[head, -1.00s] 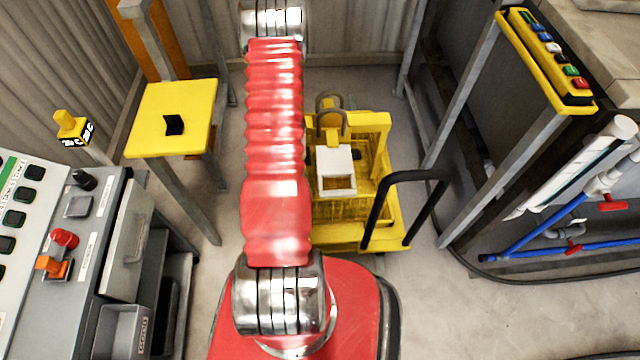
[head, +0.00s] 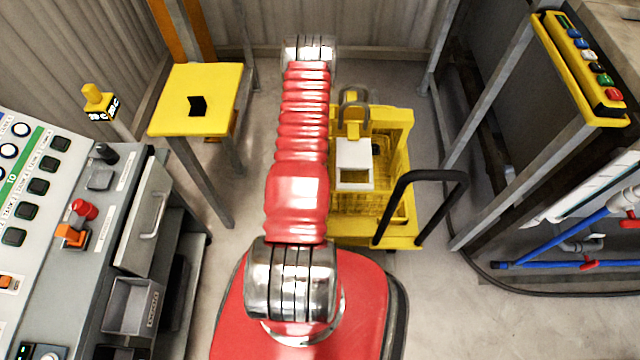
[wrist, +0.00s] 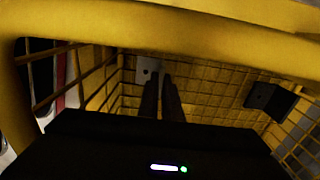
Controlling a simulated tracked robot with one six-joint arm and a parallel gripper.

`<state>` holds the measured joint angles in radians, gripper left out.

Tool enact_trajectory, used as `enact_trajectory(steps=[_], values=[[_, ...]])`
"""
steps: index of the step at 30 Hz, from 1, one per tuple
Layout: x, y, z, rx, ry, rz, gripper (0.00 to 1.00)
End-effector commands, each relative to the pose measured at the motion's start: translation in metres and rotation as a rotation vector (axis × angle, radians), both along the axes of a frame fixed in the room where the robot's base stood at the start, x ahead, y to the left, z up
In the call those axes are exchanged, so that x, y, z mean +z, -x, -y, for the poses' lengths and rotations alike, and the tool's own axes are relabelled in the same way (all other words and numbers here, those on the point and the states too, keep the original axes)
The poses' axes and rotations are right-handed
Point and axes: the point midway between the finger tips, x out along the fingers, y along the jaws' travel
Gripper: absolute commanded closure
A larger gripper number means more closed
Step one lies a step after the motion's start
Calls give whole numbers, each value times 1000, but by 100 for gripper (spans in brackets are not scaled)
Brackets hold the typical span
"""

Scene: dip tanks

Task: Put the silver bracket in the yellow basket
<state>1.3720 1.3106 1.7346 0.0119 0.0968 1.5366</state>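The yellow basket (head: 405,150) stands on the floor right of my red arm in the head view. In the wrist view its thick yellow rim (wrist: 150,25) crosses the top and its mesh walls surround my gripper (wrist: 162,78). The two dark fingers are close together, with a narrow gap. The silver bracket (wrist: 147,68), a small pale plate with a hole, shows at the fingertips, partly hidden by the left finger. It appears to be held between them inside the basket. A dark bracket (wrist: 270,100) is at the basket's right side. My gripper is not clear in the head view.
A yellow stool (head: 225,85) with a black bracket (head: 197,106) on it stands left of my arm. A control console (head: 70,220) is at the left. A black push handle (head: 430,176) rises at the basket's right. A button panel (head: 580,60) and pipes are farther right.

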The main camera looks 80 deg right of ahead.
Motion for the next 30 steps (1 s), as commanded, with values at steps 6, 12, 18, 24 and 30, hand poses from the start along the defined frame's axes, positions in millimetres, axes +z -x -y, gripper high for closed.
enact_trajectory(steps=[6,12,18,24,30], values=[[-7,0,0,1,1,0,100],[-7,0,0,1,1,0,100],[-6,3,17,0,3,1,100],[-11,8,39,1,-2,0,100],[-19,7,39,1,1,0,100]])
